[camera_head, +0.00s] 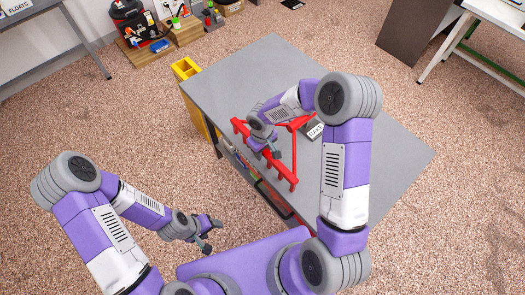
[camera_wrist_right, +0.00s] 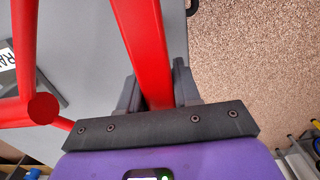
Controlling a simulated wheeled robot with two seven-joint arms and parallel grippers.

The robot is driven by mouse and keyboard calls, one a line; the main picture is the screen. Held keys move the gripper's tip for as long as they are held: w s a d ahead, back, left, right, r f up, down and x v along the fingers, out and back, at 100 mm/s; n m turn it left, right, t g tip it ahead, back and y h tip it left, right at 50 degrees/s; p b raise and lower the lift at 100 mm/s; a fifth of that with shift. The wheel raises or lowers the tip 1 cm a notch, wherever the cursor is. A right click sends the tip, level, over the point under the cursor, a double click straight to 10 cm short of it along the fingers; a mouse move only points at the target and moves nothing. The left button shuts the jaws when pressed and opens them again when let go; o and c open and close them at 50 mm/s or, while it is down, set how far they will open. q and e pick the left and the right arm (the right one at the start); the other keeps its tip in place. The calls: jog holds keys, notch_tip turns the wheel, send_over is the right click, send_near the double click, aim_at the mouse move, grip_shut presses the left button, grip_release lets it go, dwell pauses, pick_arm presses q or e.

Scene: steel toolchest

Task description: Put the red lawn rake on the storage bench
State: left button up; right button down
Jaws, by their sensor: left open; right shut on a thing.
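The red lawn rake (camera_head: 286,174) is at the front left edge of the grey-topped storage bench (camera_head: 385,165). Its toothed crossbar runs along that edge and its thinner red bars reach back over the top. My right gripper (camera_head: 272,150) is shut on the rake. The wrist view shows a red bar of the rake (camera_wrist_right: 147,45) between its two dark fingers (camera_wrist_right: 158,92). I cannot tell whether the rake touches the bench top. My left gripper (camera_head: 212,234) is open and empty, low in front of the bench and apart from the rake.
A small lettered sign (camera_head: 315,130) stands on the bench beside the rake. A yellow bin (camera_head: 186,68) is by the bench's far left corner. Crates with tools (camera_head: 183,32) are at the back. A dark cabinet (camera_head: 412,32) is at upper right. The bench's right part is clear.

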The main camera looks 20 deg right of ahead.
jog(key=c, duration=0.8)
grip_release()
jog(key=shift+r, duration=0.2)
notch_tip(320, 180, up, 12)
jog(key=shift+f+p, duration=0.1)
jog(key=shift+p, duration=1.15)
